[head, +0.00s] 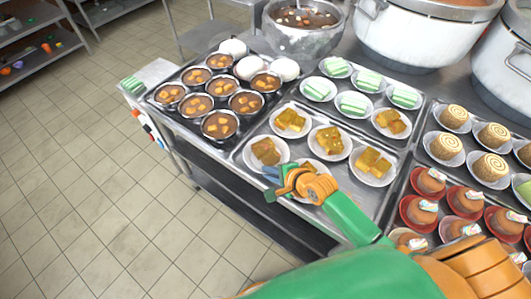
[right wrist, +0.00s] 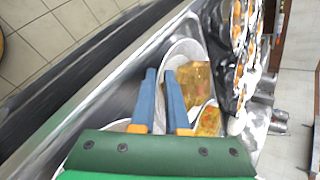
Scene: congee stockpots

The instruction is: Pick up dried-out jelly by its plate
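Plates of yellow-brown jelly cubes stand on a metal tray (head: 240,158) in the head view. One jelly (head: 267,152) is on the tray's front-left plate (head: 250,161); which jelly is dried out I cannot tell for sure. My right gripper (head: 270,182) is at the tray's front edge, by that plate, and partly hides the plate to its right. In the right wrist view the two blue fingers (right wrist: 159,75) stand apart, with the near rim of a white plate (right wrist: 184,48) between or just under them; contact is unclear. Jelly (right wrist: 198,78) lies on that plate. My left gripper is out of view.
Bowls of brown soup with cubes (head: 222,124) stand left of the jelly tray. Green layered cakes (head: 352,104) are behind, rolled cakes (head: 446,147) and red-plated desserts (head: 418,213) to the right. Large pots (head: 407,38) stand at the back. The tiled floor at left is clear.

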